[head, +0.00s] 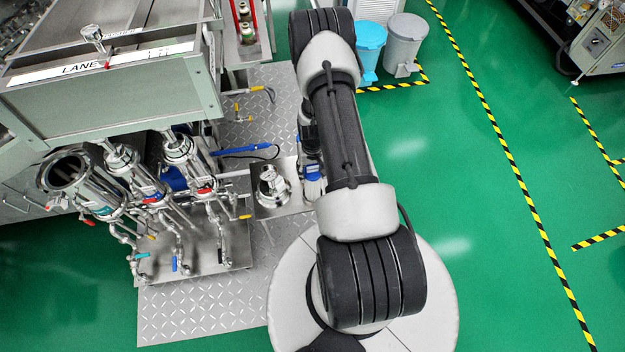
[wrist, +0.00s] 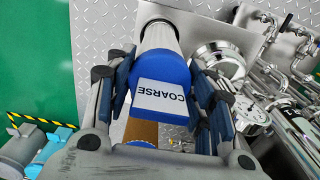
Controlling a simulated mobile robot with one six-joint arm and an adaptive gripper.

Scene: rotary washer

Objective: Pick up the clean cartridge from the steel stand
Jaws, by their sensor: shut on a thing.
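The clean cartridge (wrist: 165,72) has a blue cap with a white label reading COARSE upside down, and a pale body beyond it in the wrist view. My gripper (wrist: 166,85) is shut on the blue cap, with dark finger pads on both sides. In the head view the cartridge (head: 312,188) shows as a small blue and white piece at the right of the steel stand (head: 262,208), beside my arm. My arm hides most of the gripper there. I cannot tell whether the cartridge's far end touches the stand.
A steel fitting (head: 273,186) sits on the stand left of the cartridge. Pipes, valves and an open-topped housing (head: 70,172) stand further left under the LANE machine (head: 120,95). Blue (head: 369,45) and grey (head: 404,40) bins stand behind; green floor at right is open.

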